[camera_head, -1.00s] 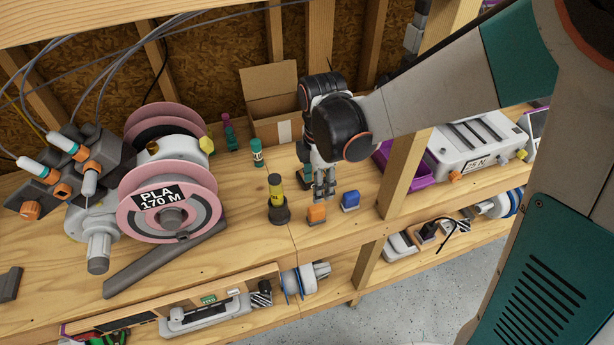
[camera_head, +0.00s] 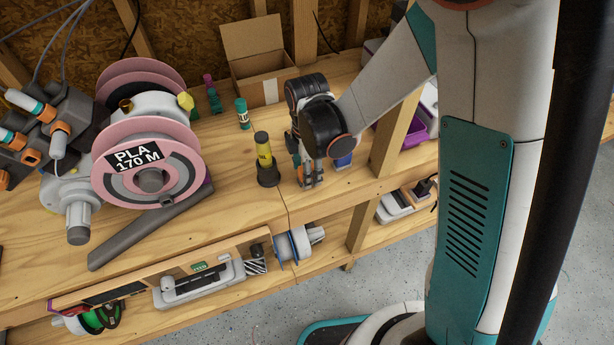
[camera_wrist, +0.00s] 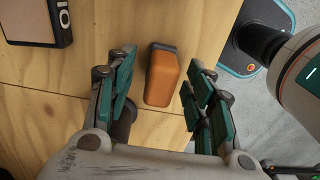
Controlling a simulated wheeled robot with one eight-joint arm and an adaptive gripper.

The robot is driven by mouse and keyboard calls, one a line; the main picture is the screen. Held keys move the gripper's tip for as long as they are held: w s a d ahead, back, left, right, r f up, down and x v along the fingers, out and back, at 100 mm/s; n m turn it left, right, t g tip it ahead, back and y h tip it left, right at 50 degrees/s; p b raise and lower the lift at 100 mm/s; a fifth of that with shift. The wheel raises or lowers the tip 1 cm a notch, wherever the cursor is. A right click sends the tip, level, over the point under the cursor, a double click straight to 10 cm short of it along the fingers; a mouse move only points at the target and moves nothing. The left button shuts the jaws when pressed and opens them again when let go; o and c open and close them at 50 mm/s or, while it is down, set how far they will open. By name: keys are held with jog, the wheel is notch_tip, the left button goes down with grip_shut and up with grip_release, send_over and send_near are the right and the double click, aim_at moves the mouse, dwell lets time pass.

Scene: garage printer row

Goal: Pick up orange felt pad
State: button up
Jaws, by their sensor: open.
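The orange felt pad (camera_wrist: 161,78) is a small block with a dark grey backing, lying on the wooden bench top. In the wrist view it sits between the two open fingers of my gripper (camera_wrist: 157,95), with a gap on each side. In the head view my gripper (camera_head: 312,178) is low over the bench near its front edge. The pad is mostly hidden there behind the fingers, with only a hint of orange showing.
A black and yellow cylinder (camera_head: 265,160) stands just left of my gripper, and a blue block (camera_head: 343,161) lies just right. A teal-capped bottle (camera_head: 242,113) and an open cardboard box (camera_head: 258,82) stand behind. A wooden post (camera_head: 394,140) rises at the right. Pink spools (camera_head: 147,180) fill the left.

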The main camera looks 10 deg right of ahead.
jog(key=shift+f, duration=0.75)
grip_shut()
jog(key=shift+r, duration=0.1)
notch_tip(320, 180, up, 20)
jog(key=p, duration=1.3)
